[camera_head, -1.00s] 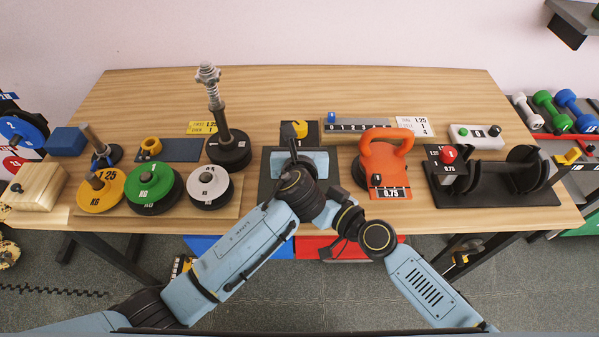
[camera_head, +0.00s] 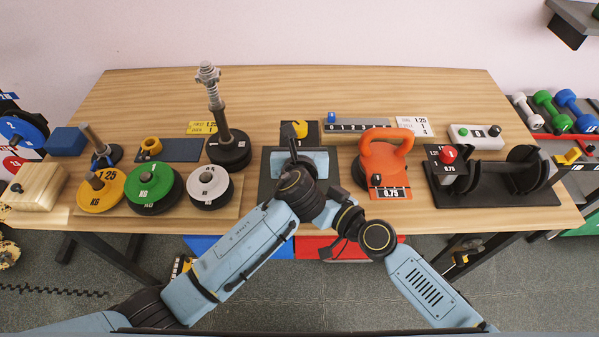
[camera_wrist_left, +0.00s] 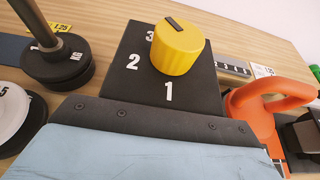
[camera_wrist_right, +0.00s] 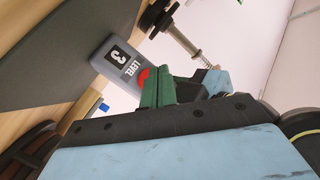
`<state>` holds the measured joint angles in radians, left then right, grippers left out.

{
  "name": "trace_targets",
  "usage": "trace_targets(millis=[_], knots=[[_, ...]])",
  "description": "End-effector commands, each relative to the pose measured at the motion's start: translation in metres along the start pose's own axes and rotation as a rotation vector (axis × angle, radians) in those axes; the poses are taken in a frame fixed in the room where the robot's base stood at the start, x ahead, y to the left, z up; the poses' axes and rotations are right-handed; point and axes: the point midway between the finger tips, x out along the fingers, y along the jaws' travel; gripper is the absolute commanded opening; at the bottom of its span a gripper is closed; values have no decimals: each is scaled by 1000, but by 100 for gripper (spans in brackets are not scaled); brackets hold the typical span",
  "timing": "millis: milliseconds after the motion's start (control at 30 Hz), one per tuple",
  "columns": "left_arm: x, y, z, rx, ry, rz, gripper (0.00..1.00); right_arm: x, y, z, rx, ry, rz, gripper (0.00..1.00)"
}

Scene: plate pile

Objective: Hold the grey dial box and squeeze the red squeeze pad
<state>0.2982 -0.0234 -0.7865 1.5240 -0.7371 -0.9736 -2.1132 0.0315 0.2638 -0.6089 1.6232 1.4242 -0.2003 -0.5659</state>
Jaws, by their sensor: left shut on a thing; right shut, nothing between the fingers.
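The dark grey dial box (camera_head: 286,141) stands at the table's middle; its yellow dial (camera_head: 299,129) shows. In the left wrist view the box's dark top (camera_wrist_left: 132,83) carries the numbers 1, 2 and 3 around the yellow dial (camera_wrist_left: 178,46). My right gripper (camera_head: 318,165) is shut and empty close by; contact with the pad cannot be told.
An orange kettlebell (camera_head: 384,160) stands close right, and a black rack (camera_head: 462,188) beyond it. Weight plates (camera_head: 152,188) and an upright bar on a black base (camera_head: 230,148) stand left. The table's back strip is clear. Both arms cross its front edge.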

Motion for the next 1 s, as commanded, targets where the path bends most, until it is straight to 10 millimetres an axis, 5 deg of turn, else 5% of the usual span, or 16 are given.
trace_targets(millis=[1000], knots=[[0,0,1,-1,-3,-1,0,9,6,-6,0,0,0,0]])
